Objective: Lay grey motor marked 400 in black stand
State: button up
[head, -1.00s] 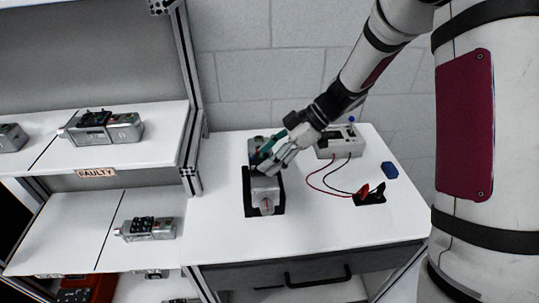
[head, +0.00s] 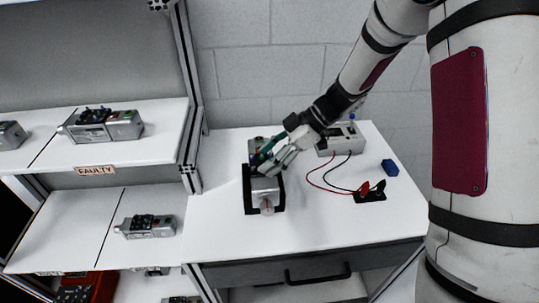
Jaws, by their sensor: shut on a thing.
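A grey motor (head: 265,186) with a shaft at its front end lies in the black stand (head: 249,205) on the white table. Its far end shows dark and coloured connectors. No marking on it is legible at this size. My gripper (head: 268,163) is at the upper part of the motor, coming in from the upper right, with its fingers shut on it. The fingers hide part of the motor's middle. The stand's dark edges show on both sides of the motor and at its front.
A grey box (head: 341,138) with red and black leads stands behind on the right, its clips in a black holder (head: 370,196). A blue block (head: 390,168) lies farther right. Shelves on the left hold other grey motors (head: 148,227) and a "FAULTY" label (head: 95,171). The table front is clear.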

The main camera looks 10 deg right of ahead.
jog(key=shift+f, duration=0.5)
jog(key=o, duration=1.8)
jog(key=shift+f, duration=0.15)
jog(key=shift+d, duration=0.1)
jog(key=v, duration=1.2)
